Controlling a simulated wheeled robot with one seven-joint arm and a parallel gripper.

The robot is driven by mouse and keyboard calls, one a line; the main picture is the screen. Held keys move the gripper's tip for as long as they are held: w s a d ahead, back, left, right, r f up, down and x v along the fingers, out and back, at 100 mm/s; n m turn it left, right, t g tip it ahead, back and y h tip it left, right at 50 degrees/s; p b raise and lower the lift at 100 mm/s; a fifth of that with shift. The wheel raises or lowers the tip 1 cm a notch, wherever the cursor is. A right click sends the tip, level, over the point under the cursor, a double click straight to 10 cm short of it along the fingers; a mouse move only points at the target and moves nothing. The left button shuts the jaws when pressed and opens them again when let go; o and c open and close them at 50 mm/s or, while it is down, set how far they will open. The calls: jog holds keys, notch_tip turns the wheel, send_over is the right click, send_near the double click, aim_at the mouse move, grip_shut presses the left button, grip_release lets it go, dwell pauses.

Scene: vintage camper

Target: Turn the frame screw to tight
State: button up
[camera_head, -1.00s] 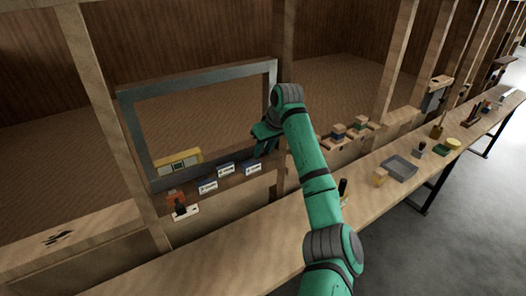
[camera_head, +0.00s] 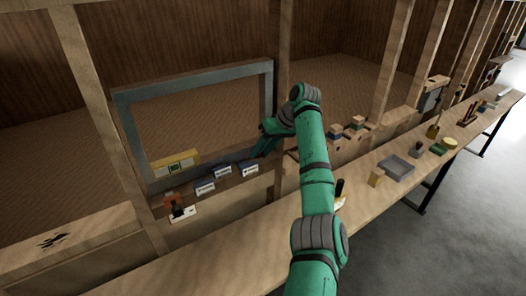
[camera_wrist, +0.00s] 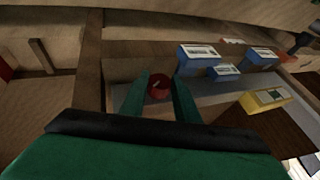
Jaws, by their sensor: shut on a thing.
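The grey metal frame (camera_head: 192,78) stands upright between wooden posts. My gripper (camera_head: 262,148) is at its lower right corner. In the wrist view, my gripper (camera_wrist: 160,97) has its two green fingers on either side of a small round red screw head (camera_wrist: 158,87) and is shut on it. The screw sits by the corner of the frame (camera_wrist: 215,100). The fingers and wrist hide the screw in the head view. No mark showing how far the screw is turned can be made out.
Several blue blocks with white labels (camera_head: 223,171) stand on the ledge below the frame. A yellow level-like box (camera_head: 175,164) rests inside the frame's lower left. A long wooden bench (camera_head: 250,240) runs below, with a grey tray (camera_head: 396,167) farther right.

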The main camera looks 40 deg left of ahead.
jog(key=o, duration=1)
jog(key=shift+f, duration=0.15)
jog(key=shift+o, duration=0.2)
jog(key=shift+s+a, duration=0.2)
jog(key=shift+w+d, duration=0.1)
jog(key=shift+w, duration=0.05)
jog(key=shift+d+r, duration=0.15)
jog(key=shift+r, duration=0.15)
jog(key=v, duration=1)
jog(key=shift+s+r, duration=0.2)
jog(key=shift+s, duration=0.05)
